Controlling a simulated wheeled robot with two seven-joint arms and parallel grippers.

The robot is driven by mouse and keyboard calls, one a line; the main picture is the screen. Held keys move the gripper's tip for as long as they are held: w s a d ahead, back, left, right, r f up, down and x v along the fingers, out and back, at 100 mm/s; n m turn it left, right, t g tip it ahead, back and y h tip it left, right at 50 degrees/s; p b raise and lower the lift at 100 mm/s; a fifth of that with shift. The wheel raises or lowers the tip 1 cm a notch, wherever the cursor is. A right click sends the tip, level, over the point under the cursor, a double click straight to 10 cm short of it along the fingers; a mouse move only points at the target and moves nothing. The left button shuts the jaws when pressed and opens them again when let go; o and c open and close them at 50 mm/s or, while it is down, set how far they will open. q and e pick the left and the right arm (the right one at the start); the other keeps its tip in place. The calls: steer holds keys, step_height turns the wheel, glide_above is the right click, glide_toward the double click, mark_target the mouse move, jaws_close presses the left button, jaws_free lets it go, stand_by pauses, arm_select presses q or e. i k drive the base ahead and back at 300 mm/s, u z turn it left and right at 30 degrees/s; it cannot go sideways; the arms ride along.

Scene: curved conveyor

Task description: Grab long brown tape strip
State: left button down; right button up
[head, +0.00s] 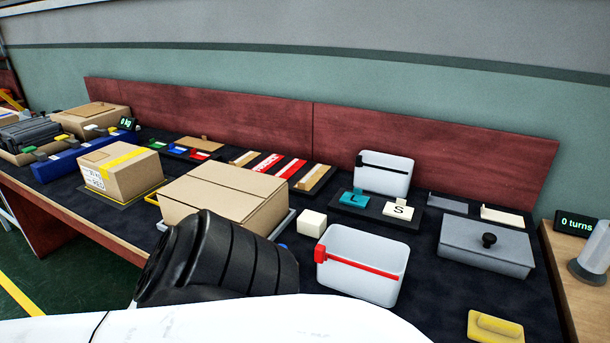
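Several tape strips lie side by side on a dark holder towards the back middle of the table in the head view. A brown strip (316,177) is at the right end of the row and looks longer than the brown strip (244,158) at the left end. A red-and-white strip (265,163) and a red strip (290,168) lie between them. A black and white part of my own arm fills the lower middle of the view. Neither of my grippers is in view.
A large cardboard box (225,190) stands in front of the strips. A white bin with a red band (350,285) and a small cream block (311,223) are to its right. A grey lidded box (485,248) is farther right. A red back panel (210,112) stands behind.

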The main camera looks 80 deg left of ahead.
mark_target(308, 182)
steer(key=u, duration=2.4)
